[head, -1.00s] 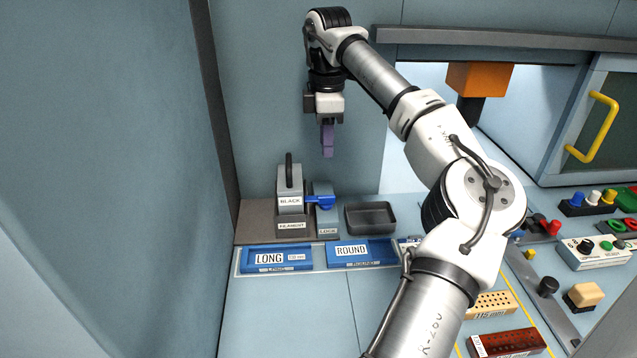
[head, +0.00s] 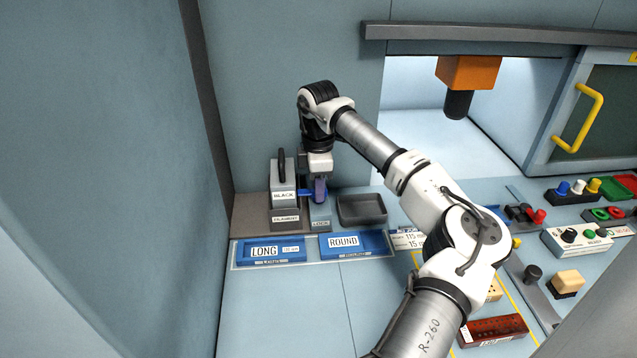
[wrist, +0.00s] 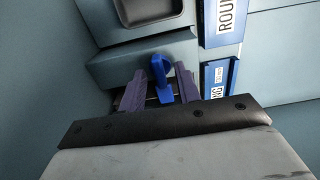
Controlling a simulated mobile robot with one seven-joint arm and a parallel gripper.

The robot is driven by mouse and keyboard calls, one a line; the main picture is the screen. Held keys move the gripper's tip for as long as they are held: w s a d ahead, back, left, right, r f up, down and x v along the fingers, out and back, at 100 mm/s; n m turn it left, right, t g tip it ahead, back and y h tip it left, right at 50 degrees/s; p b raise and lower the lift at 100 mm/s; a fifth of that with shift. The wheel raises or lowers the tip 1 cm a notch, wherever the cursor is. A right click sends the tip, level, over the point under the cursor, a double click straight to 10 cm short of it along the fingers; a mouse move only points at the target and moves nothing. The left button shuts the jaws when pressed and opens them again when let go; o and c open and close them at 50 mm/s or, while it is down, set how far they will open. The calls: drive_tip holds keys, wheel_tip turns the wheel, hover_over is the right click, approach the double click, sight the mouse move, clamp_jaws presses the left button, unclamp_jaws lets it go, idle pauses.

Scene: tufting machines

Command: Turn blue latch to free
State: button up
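The blue latch (head: 305,193) sits on the grey block labelled LOCK (head: 320,223), beside the unit labelled BLACK and FILAMENT (head: 284,195). In the head view only its left part shows, because my gripper (head: 320,200) covers the rest. In the wrist view the blue latch (wrist: 160,72) stands between the two purple fingers of my gripper (wrist: 159,80). The fingers are apart, one on each side of it, with narrow gaps that look clear. Whether either finger touches it is hard to tell.
A dark empty tray (head: 362,210) stands just right of the lock block. Blue trays labelled LONG (head: 270,260) and ROUND (head: 355,254) lie in front. A wall is close on the left. The bench front is clear at the left.

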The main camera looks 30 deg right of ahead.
clamp_jaws()
drive_tip(key=shift+n, duration=0.4)
drive_tip(key=n+b, duration=0.2)
drive_tip(key=n, duration=0.1)
drive_tip(key=shift+n, duration=0.4)
drive_tip(key=n+b, duration=0.1)
drive_tip(key=n, duration=0.3)
drive_tip(key=shift+n, duration=0.3)
drive_tip(key=n, duration=0.4)
drive_tip(key=shift+b, duration=0.35)
drive_tip(key=n, duration=0.4)
drive_tip(key=shift+r+n, duration=0.1)
drive_tip(key=shift+n, duration=0.2)
